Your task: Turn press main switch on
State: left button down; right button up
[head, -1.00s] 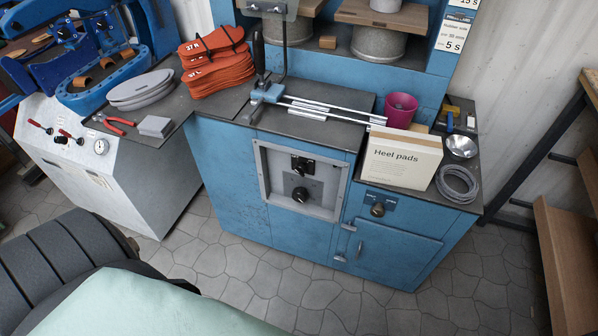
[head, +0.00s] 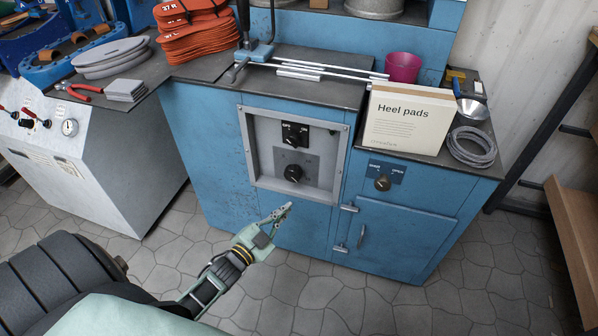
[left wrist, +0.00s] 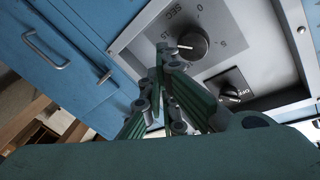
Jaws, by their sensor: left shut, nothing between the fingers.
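A small black switch (head: 294,133) with what look like OFF and ON marks sits in the upper part of a grey recessed panel (head: 244,150) on the blue cabinet. A round black knob (head: 293,174) sits below it on a darker plate. My left gripper (head: 287,209) is shut and empty, in front of the cabinet and below the panel in the head view. The left wrist view shows the panel turned over: the knob (left wrist: 188,42), marked SEC, lies close beyond the fingertips (left wrist: 165,52), and the switch (left wrist: 230,92) lies to the right. My right gripper is not in view.
Right of the panel are another knob (head: 382,183) and a cabinet door with a handle (head: 361,237). On top stand a Heel pads box (head: 408,118), a pink cup (head: 403,67) and grey coiled tubing (head: 472,147). The tiled floor before the cabinet is clear.

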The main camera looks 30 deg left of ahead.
aim_at(293, 139)
pick_arm(q)
notch_tip(293, 139, up, 14)
jog(key=w+r+m+t+h+b, duration=0.1)
jog(key=m+t+h+b, duration=0.4)
jog(key=m, duration=0.1)
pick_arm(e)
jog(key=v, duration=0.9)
pick_arm(q)
jog(key=w+b, duration=0.1)
jog(key=w, duration=0.7)
jog(key=shift+d+r+b, duration=0.25)
jog(key=shift+r+b, duration=0.05)
jog(key=shift+r, duration=0.15)
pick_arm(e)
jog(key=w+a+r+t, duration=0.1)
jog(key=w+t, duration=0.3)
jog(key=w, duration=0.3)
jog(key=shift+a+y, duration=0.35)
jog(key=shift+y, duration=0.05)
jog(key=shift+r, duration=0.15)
